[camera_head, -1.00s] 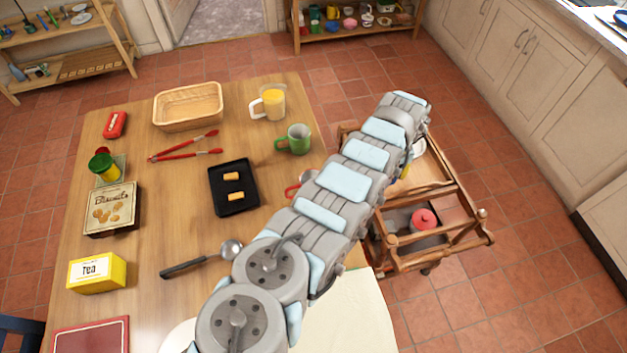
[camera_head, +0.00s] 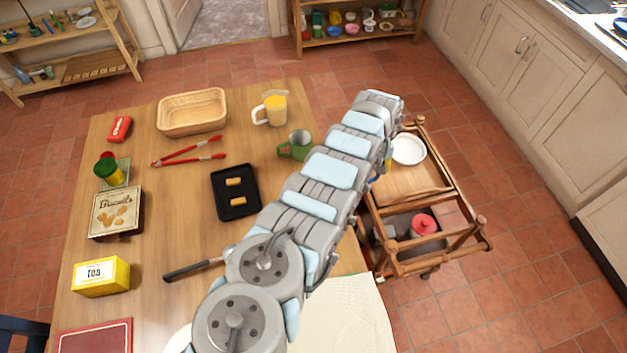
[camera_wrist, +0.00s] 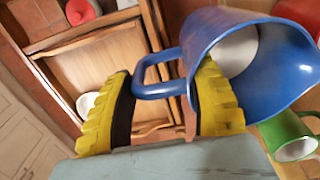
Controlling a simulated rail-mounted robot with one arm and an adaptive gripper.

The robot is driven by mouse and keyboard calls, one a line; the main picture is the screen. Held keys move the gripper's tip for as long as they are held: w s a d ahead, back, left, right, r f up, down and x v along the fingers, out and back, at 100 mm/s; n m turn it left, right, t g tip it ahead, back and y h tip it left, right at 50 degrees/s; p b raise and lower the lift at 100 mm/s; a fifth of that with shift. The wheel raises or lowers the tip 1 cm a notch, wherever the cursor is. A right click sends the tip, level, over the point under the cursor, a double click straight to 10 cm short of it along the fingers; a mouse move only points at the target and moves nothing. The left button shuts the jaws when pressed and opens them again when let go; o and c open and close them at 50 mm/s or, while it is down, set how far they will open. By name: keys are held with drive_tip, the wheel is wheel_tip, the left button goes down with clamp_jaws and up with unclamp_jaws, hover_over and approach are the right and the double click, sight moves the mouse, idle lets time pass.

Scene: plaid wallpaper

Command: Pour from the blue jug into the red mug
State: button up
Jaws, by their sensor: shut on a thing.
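The blue jug (camera_wrist: 250,70) is in the wrist view, tilted in the picture, with its open mouth and pale inside showing. My gripper (camera_wrist: 160,98) has its yellow fingers shut on the jug's handle (camera_wrist: 150,80). A red thing (camera_wrist: 303,12), perhaps the red mug, is cut off at the top right of the wrist view, beyond the jug. The red mug is not visible in the head view. No pouring stream shows.
A black tray (camera_head: 222,211), tongs (camera_head: 190,149) and a basket (camera_head: 165,118) lie further left. A wooden trolley (camera_head: 440,190) with a white plate (camera_head: 409,149) is right.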

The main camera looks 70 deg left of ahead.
drive_tip(key=r+p, duration=0.1)
drive_tip(key=p, duration=0.2)
drive_tip(key=s+r+t+p, duration=0.1)
drive_tip(key=p, duration=0.2)
drive_tip(key=shift+s+r, duration=0.1)
drive_tip(key=shift+r, duration=0.1)
drive_tip(key=s+a+r+t+h+p, duration=0.1)
drive_tip(key=s+r+t+p, duration=0.3)
drive_tip(key=s+r+t, duration=0.3)
drive_tip(key=shift+s+a+r+t+h, duration=0.2)
drive_tip(key=shift+s+r+t+h, duration=0.15)
drive_tip(key=shift+r+t, duration=0.3)
drive_tip(key=shift+s+a+f+t+b, duration=0.1)
drive_tip(key=shift+s+t+b, duration=0.3)
drive_tip(key=shift+b, duration=0.4)
